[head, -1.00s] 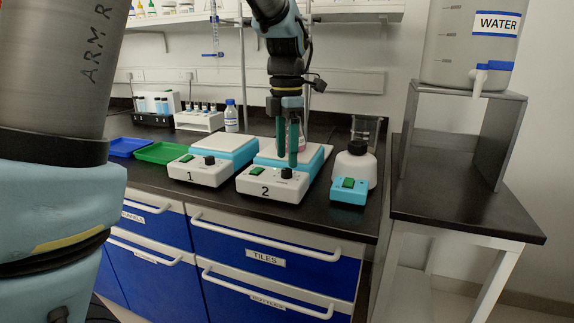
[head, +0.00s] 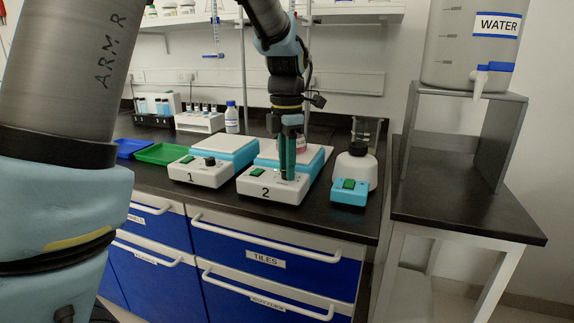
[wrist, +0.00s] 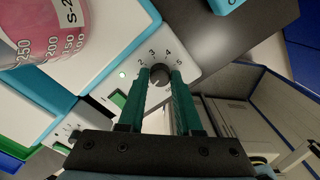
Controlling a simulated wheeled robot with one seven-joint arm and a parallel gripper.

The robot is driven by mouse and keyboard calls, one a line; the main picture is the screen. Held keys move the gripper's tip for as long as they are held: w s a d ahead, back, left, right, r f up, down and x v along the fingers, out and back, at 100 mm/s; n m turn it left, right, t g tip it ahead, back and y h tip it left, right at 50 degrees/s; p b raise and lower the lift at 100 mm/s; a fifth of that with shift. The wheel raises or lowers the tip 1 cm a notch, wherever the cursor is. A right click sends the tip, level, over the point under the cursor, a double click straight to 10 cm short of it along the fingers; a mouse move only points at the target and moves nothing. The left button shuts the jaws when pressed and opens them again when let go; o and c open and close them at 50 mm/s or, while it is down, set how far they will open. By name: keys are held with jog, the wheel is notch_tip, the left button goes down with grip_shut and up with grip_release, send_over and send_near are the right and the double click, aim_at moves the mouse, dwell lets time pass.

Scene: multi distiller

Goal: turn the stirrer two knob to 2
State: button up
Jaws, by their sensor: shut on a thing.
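Stirrer two (head: 275,190) is a white and light-blue hotplate unit marked "2" on the bench. Its round black knob (wrist: 160,75) shows in the wrist view, with the digits 2 to 5 visible around it. I cannot clearly read where the knob's pointer stands. My gripper (head: 288,178) points down at the front panel; in the wrist view its green fingers (wrist: 160,82) stand on either side of the knob, shut on it. In the head view the fingers hide the knob. A green switch (head: 257,172) sits left of it.
A flask of pink liquid (wrist: 50,30) stands on the plate. Stirrer one (head: 200,172) is to the left, a teal-based device (head: 349,191) and a white bottle (head: 357,168) to the right. Bare black bench lies in front.

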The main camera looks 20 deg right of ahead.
grip_shut()
jog(key=shift+r, duration=0.1)
jog(key=m+p, duration=0.2)
jog(key=m, duration=0.1)
jog(key=shift+r, duration=0.1)
jog(key=m+p, duration=0.2)
jog(key=m, duration=0.2)
jog(key=shift+p, duration=0.35)
jog(key=m+p, duration=0.1)
jog(key=m, duration=0.4)
jog(key=shift+p, duration=0.35)
jog(key=shift+m+p, duration=0.55)
jog(key=shift+m, duration=1.25)
jog(key=o, duration=0.7)
grip_release()
jog(key=shift+f, duration=0.2)
